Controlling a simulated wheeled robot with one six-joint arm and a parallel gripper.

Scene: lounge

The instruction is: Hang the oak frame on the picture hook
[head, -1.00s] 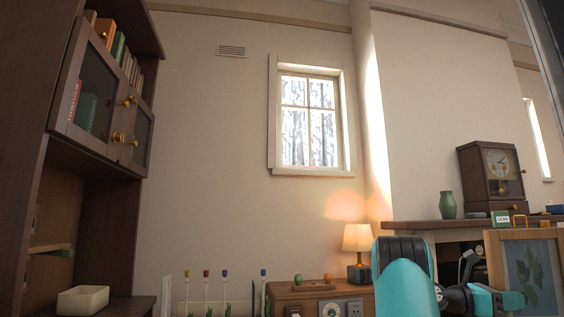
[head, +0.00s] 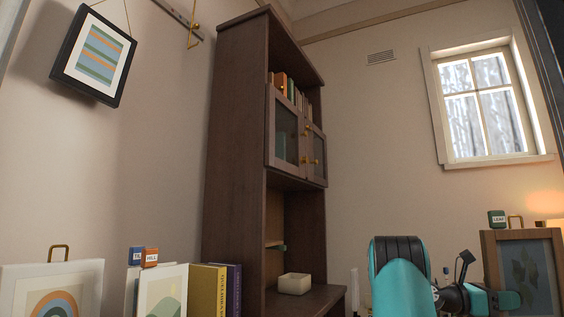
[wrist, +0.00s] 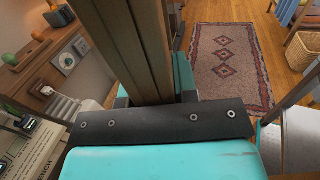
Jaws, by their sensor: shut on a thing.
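The oak frame (head: 488,262), with a dark leaf picture, stands upright at the lower right of the head view. A brass loop (head: 516,222) and a green tag reading LEAF (head: 496,217) show at its top. My gripper (head: 508,299) is shut on its side edge. In the wrist view the oak frame (wrist: 146,45) is a wooden bar rising from between my fingers (wrist: 152,98). A brass picture hook (head: 191,27) hangs from a wall rail at the upper left of the head view, higher than the frame and well apart from it.
A black-framed striped picture (head: 91,58) hangs tilted left of the hook. Below stand a white rainbow frame (head: 50,270), a hill picture (head: 162,295) and books (head: 208,288). A tall dark cabinet (head: 237,150) stands right of the hook. The wall under the hook is bare.

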